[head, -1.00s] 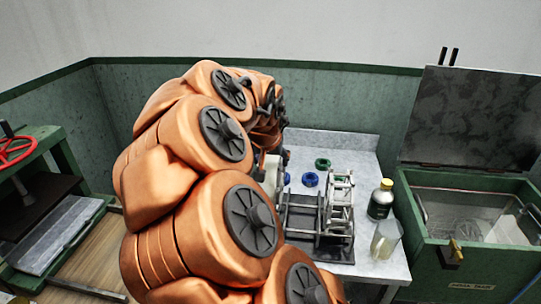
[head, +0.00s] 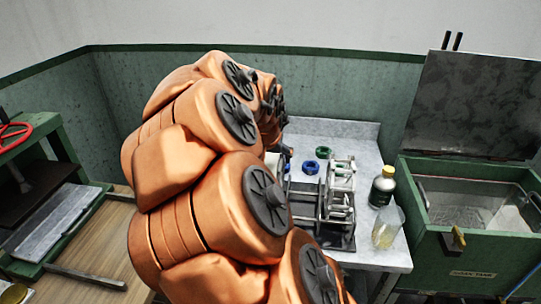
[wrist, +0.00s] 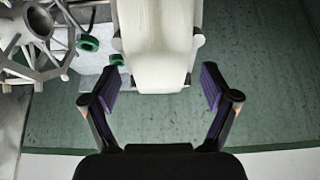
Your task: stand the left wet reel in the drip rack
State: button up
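A pale cream, drum-like body (wrist: 157,40) fills the upper middle of the wrist view. It looks like a wound reel, but I cannot tell which one. My gripper (wrist: 160,88) is open, with its purple-padded fingers spread to either side of the body's near end and visible gaps on both sides. A grey metal spoked frame (wrist: 36,22) is at the upper left. In the head view, a metal frame with upright bars (head: 341,180) stands on a dark base (head: 338,241) on the counter; it may be the drip rack. My arm hides my gripper and the counter's left part there.
A blue ring (head: 311,167) and a green ring (head: 323,152) lie on the grey counter (head: 350,133). A green open tank (head: 470,252) is at the right, a green press (head: 45,190) at the left.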

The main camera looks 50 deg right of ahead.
jog(key=shift+o, duration=0.6)
jog(key=v, duration=1.2)
jog(key=s+a+f+n+g+y, duration=0.1)
jog(key=s+a+f+n+y, duration=0.2)
jog(key=a, duration=0.6)
jog(key=s+a+f+n+g+y, duration=0.1)
jog(key=s+a+f+n, duration=0.1)
jog(key=s+a+f, duration=0.35)
jog(key=s+a+f+n+g, duration=0.1)
jog(key=s+a+f+n, duration=0.2)
jog(key=s+a, duration=0.2)
jog(key=s+a+f+n+g+y, duration=0.1)
jog(key=s+a+f+n+g, duration=0.1)
jog(key=s+a, duration=0.3)
jog(key=shift+s+a+f+n, duration=0.4)
jog(key=shift+a+f+n, duration=0.1)
jog(key=shift+a+f, duration=0.35)
